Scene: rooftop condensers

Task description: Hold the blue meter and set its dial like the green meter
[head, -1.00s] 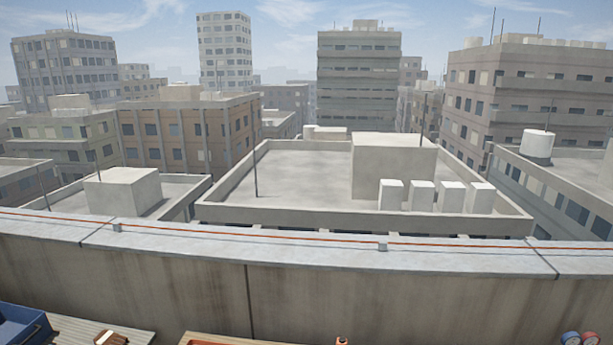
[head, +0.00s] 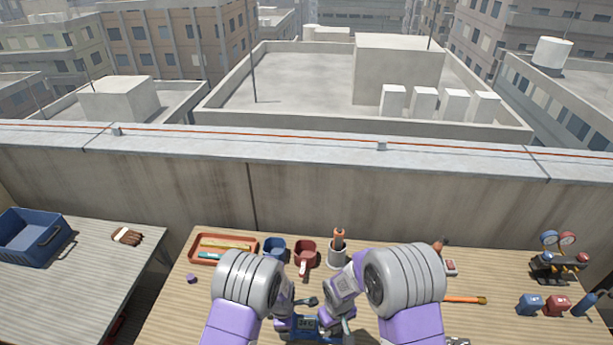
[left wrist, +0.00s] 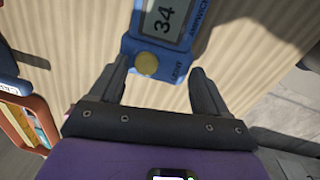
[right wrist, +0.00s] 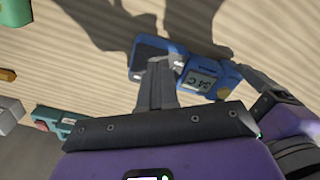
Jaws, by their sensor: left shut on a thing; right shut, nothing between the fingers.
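The blue meter (head: 304,324) is at the front middle of the table in the head view. Its display (left wrist: 164,18) reads 34 in the left wrist view, with a round yellow button (left wrist: 147,63) below. My left gripper (left wrist: 157,77) is shut on the blue meter, its fingers on either side of the body. The meter also shows in the right wrist view (right wrist: 212,82), display partly visible. My right gripper (right wrist: 162,68) is shut and empty, its tips close beside the meter; contact is unclear. A green item (right wrist: 15,12) is cut off at that view's corner; I cannot confirm the green meter or its reading.
An orange tray (head: 192,257), blue mug (head: 273,246), red mug (head: 305,248) and tool cup (head: 338,259) stand behind my arms. A gauge set (head: 556,266) and small blue (head: 530,304) and red (head: 556,306) blocks are at right. The table's left front is fairly clear.

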